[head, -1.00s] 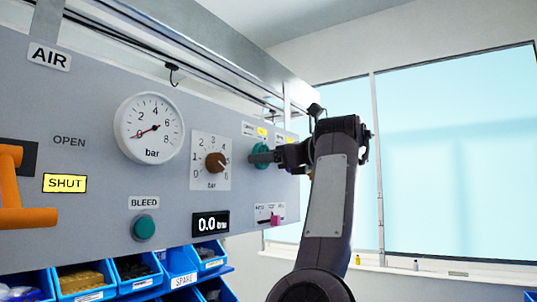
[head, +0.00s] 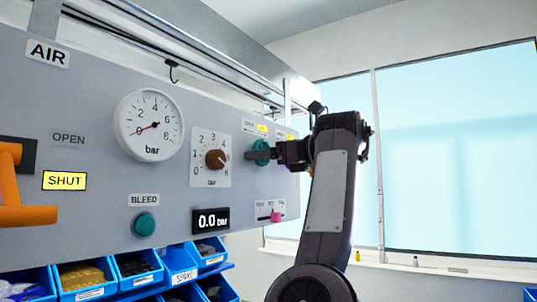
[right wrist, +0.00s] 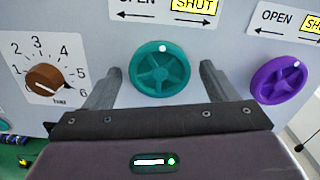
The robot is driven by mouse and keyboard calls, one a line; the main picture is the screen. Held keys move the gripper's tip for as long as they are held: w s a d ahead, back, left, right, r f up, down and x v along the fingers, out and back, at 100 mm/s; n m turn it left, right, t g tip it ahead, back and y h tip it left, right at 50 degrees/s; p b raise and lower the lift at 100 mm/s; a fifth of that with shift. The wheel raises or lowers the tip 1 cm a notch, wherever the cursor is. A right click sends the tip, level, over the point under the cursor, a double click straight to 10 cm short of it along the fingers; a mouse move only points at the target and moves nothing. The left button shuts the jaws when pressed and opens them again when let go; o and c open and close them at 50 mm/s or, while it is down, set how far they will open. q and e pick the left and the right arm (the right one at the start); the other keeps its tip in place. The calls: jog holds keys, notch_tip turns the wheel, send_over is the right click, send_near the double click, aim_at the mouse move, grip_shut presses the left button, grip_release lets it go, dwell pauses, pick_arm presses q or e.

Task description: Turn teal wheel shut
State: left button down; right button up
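The teal wheel (right wrist: 160,68) is a spoked round handwheel on the grey panel, with a white dot near its top rim. A yellow SHUT label is above it to the right, beside a partly cut-off OPEN label. My right gripper (right wrist: 158,69) is open, with one finger on each side of the wheel. Small gaps show between the fingers and the rim. In the head view the teal wheel (head: 261,152) is partly hidden by my right gripper (head: 256,155). My left gripper is not in view.
A purple wheel (right wrist: 282,79) is close to the right finger. A brown knob (right wrist: 45,78) is to the left. The panel also has a gauge (head: 149,126), an orange handle (head: 12,190), a BLEED button (head: 145,224) and a pink slider (head: 276,215). Blue bins (head: 138,268) are below.

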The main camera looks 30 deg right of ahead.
jog(key=b+v, duration=0.5)
jog(key=v, duration=0.3)
jog(key=shift+w+a, duration=0.1)
jog(key=shift+w, duration=0.05)
dwell(0.5)
